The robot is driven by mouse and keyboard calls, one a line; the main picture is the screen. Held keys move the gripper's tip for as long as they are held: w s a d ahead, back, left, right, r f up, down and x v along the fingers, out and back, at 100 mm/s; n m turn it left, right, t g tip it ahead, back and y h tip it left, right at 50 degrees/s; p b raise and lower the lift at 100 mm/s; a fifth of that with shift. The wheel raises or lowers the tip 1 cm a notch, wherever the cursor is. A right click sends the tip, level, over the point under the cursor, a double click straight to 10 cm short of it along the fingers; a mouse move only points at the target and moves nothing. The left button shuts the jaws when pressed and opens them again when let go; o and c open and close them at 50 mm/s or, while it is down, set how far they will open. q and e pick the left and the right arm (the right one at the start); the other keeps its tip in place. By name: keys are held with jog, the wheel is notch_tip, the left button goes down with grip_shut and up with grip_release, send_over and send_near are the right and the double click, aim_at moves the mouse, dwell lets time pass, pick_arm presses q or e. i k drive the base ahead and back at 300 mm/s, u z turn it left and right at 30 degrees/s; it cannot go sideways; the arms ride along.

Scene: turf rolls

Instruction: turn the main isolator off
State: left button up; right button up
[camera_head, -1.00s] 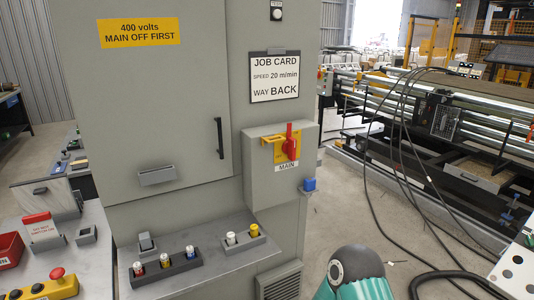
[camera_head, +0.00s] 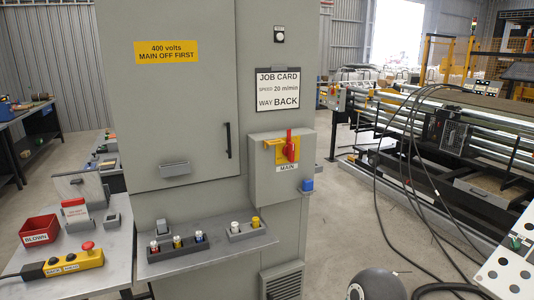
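The main isolator (camera_head: 291,147) is a red rotary handle on a yellow plate, on a grey box (camera_head: 264,177) labelled MAIN at the right side of the grey cabinet (camera_head: 180,100). The red handle stands upright. A yellow piece (camera_head: 272,143) sticks out at the plate's left side. Neither gripper is in view. A dark rounded part of my own arm shows at the bottom edge, right of the cabinet, well below the isolator.
A shelf (camera_head: 203,245) with fuses in holders juts out below the cabinet door. A red BLOWN bin (camera_head: 40,230) and a yellow button box (camera_head: 74,263) lie on the left bench. Black cables (camera_head: 377,180) hang by the roller machine (camera_head: 440,140).

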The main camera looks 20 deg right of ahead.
aim_at(288, 150)
jog(key=z, duration=0.15)
jog(key=i, duration=0.85)
jog(key=u, duration=0.25)
jog(key=k, duration=0.75)
jog(key=z, duration=0.2)
jog(key=i, duration=0.55)
jog(key=z, duration=0.05)
